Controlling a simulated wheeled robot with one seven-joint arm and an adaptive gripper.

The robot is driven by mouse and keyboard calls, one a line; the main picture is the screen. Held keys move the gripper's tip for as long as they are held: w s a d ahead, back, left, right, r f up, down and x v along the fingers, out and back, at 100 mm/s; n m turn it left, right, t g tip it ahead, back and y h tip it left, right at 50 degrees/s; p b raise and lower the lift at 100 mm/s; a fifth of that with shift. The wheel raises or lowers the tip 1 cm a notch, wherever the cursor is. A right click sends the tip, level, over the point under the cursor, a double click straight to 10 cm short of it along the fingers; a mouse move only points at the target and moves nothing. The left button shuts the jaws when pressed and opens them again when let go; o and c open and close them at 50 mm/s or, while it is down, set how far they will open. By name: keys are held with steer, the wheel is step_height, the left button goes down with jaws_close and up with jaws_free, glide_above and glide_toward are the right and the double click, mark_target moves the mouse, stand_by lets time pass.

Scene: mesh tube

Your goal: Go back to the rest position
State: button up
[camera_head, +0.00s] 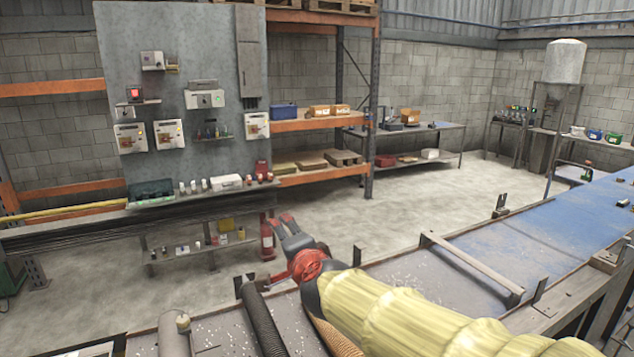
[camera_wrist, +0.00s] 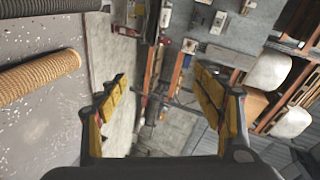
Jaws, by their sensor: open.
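My gripper (camera_wrist: 160,105) shows in the wrist view with its two yellow-padded fingers spread wide apart and nothing between them. In the head view my gripper (camera_head: 287,228) is a dark shape at the end of my arm, past a red ring, above the far edge of the work table. My arm wears a yellow sleeve and comes in from the lower right. It hides part of the table and of a tan ribbed tube (camera_head: 335,340). The tan tube also shows at the left of the wrist view (camera_wrist: 40,78).
A dark ribbed tube (camera_head: 262,318) and a grey cylinder (camera_head: 174,335) lie on the table left of my arm. A blue surface (camera_head: 540,235) with a raised bar (camera_head: 472,265) is at right. A wall panel and shelves stand beyond the open floor (camera_head: 420,195).

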steer(key=s+d+f+n+g+h, duration=0.1)
steer(key=s+d+f+n+g, duration=0.1)
steer(key=s+d+f, duration=0.3)
steer(key=s+d+f+n+g+h, duration=0.2)
steer(key=s+d+f+n, duration=0.3)
steer(key=s+d, duration=0.7)
steer(key=s+d+f+n+g+h, duration=0.1)
steer(key=s+d+f+n+g, duration=0.3)
steer(key=s, duration=1.2)
steer(key=d+f, duration=0.1)
steer(key=d, duration=0.3)
steer(key=shift+s+d+f+h, duration=0.25)
steer(key=shift+s+f+h, duration=0.05)
steer(key=shift+h, duration=0.1)
